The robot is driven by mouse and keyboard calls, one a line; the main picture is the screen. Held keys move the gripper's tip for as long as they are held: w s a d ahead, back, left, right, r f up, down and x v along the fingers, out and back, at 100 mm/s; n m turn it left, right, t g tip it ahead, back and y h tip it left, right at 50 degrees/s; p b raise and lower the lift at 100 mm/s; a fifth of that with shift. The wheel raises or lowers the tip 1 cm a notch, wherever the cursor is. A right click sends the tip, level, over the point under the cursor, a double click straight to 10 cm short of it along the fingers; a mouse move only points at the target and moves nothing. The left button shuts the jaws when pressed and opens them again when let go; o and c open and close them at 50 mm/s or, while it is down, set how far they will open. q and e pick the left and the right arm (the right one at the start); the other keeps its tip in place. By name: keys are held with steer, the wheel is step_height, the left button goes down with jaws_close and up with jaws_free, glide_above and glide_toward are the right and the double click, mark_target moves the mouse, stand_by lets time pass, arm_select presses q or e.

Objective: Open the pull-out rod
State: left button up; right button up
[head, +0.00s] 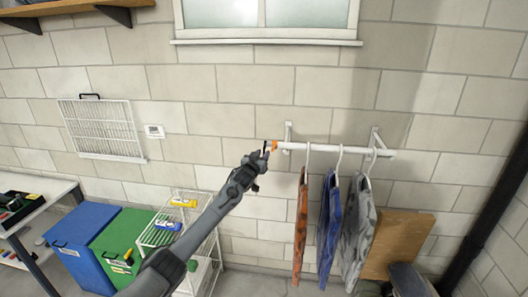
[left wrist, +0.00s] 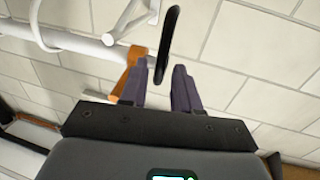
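The pull-out rod (head: 325,148) is a white horizontal bar on wall brackets, with an orange end piece (head: 272,146) and a dark loop handle (head: 265,147) at its left end. My left gripper (head: 260,158) is at that left end. In the left wrist view its two fingers (left wrist: 160,80) are apart. The black loop (left wrist: 167,45) shows just beyond and between the fingertips, and the orange end piece (left wrist: 131,72) is beside the left finger; contact cannot be told. The white rod (left wrist: 75,42) runs off to the upper left there. My right gripper is not in view.
An orange garment (head: 300,232), a blue one (head: 328,230) and a grey one (head: 358,235) hang from the rod. A white wire rack (head: 205,240) stands below my left arm. Blue (head: 85,240) and green boxes (head: 122,240) are at lower left.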

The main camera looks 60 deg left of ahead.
arm_select(q)
steer(key=shift+x, duration=1.25)
jaws_close()
